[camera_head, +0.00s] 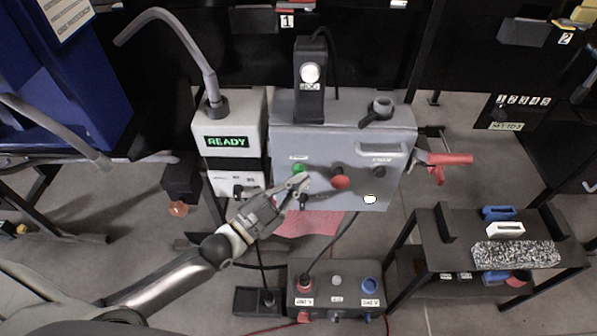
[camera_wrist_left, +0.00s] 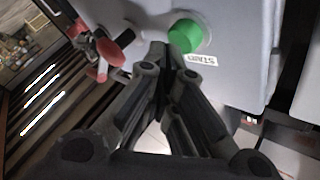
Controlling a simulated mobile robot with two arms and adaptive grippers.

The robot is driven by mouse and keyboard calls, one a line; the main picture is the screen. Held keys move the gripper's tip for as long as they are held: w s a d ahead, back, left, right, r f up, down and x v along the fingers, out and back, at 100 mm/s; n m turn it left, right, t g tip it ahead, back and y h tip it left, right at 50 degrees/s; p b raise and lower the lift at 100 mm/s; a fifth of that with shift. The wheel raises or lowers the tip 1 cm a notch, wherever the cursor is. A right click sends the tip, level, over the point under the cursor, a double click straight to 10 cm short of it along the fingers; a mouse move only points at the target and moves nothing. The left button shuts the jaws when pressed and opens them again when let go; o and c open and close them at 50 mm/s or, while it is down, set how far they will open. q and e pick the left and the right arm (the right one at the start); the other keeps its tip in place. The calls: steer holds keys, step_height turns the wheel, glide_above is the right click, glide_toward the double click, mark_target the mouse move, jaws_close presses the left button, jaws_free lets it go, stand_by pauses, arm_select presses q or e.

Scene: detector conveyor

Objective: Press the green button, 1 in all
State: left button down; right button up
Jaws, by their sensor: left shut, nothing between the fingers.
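The green button (camera_head: 298,169) sits on the front of a grey control box (camera_head: 330,135), left of a red button (camera_head: 340,180). In the left wrist view the green button (camera_wrist_left: 186,36) is large and close, with a START label beside it. My left gripper (camera_head: 301,181) is shut and empty, its fingertips just in front of and below the green button. In the left wrist view the fingertips (camera_wrist_left: 168,50) lie beside the button's edge; I cannot tell whether they touch it. My right gripper is not in view.
A unit with a READY display (camera_head: 228,142) stands left of the box. A red-handled clamp (camera_head: 445,160) sticks out at its right. Below are a smaller button box (camera_head: 337,287) with cables and a dark side table (camera_head: 440,262) holding a speckled block (camera_head: 515,254).

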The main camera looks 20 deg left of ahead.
arm_select(q)
steer(key=shift+w+a, duration=0.15)
steer(key=shift+w, duration=0.35)
stand_by(0.3)
steer(key=shift+s, duration=0.1)
steer(key=shift+s+d+p, duration=0.25)
steer(key=shift+s+p, duration=0.2)
steer(key=shift+s, duration=0.35)
steer(key=s+p, duration=0.1)
steer(key=s, duration=0.1)
steer(key=s+d+p, duration=0.1)
steer(key=s, duration=0.1)
steer(key=shift+s+d, duration=0.2)
steer(key=shift+s, duration=0.2)
stand_by(0.7)
